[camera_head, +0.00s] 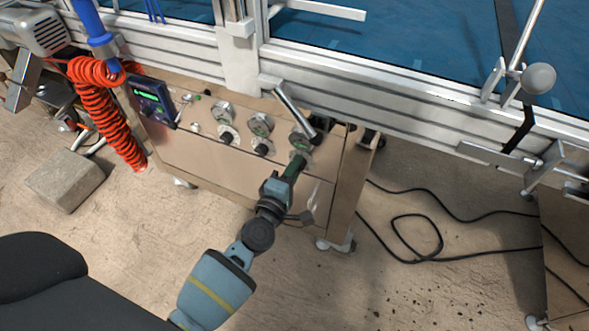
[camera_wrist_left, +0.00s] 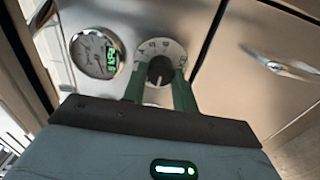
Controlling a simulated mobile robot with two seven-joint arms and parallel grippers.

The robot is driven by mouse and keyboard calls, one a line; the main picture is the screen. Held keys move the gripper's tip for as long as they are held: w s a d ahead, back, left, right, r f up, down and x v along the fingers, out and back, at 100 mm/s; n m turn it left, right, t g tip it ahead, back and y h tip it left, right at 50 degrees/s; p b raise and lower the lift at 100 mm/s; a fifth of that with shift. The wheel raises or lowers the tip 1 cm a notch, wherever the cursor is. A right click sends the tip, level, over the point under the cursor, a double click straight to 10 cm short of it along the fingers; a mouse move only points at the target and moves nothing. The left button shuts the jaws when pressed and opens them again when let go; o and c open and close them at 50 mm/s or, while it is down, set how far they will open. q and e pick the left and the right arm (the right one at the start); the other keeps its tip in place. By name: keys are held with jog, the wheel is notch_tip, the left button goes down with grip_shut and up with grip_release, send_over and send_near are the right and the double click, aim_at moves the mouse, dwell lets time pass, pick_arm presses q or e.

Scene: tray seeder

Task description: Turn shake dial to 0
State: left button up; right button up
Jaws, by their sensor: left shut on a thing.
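The control panel (camera_head: 185,150) is a brushed metal cabinet front below the machine's rail. It carries a row of round gauges with black dials under them. My left gripper (camera_head: 298,162) reaches up to the rightmost dial. In the left wrist view its two green fingers (camera_wrist_left: 161,84) are shut on a dark round dial (camera_wrist_left: 159,70) with a pale pointer line and a numbered ring around it. The pointer points down toward my gripper. I cannot tell which dial is the shake dial, as no label is readable. My right gripper is not in view.
A gauge (camera_wrist_left: 97,54) with a green readout sits beside the held dial. A silver handle (camera_head: 296,110) hangs over the panel's right side. Orange coiled hose (camera_head: 100,110) and a concrete block (camera_head: 65,180) are at the left. Black cable (camera_head: 415,225) lies on the floor at right.

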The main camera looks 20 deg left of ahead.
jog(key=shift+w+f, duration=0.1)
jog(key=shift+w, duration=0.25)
pick_arm(q)
jog(key=o, duration=0.9)
jog(key=shift+o, duration=0.3)
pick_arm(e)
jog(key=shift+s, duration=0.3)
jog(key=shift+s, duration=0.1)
pick_arm(q)
jog(key=s+p, duration=0.1)
jog(key=s, duration=0.6)
jog(key=shift+s, duration=0.4)
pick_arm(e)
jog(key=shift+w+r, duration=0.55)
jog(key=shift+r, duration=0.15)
pick_arm(q)
jog(key=shift+a, duration=0.1)
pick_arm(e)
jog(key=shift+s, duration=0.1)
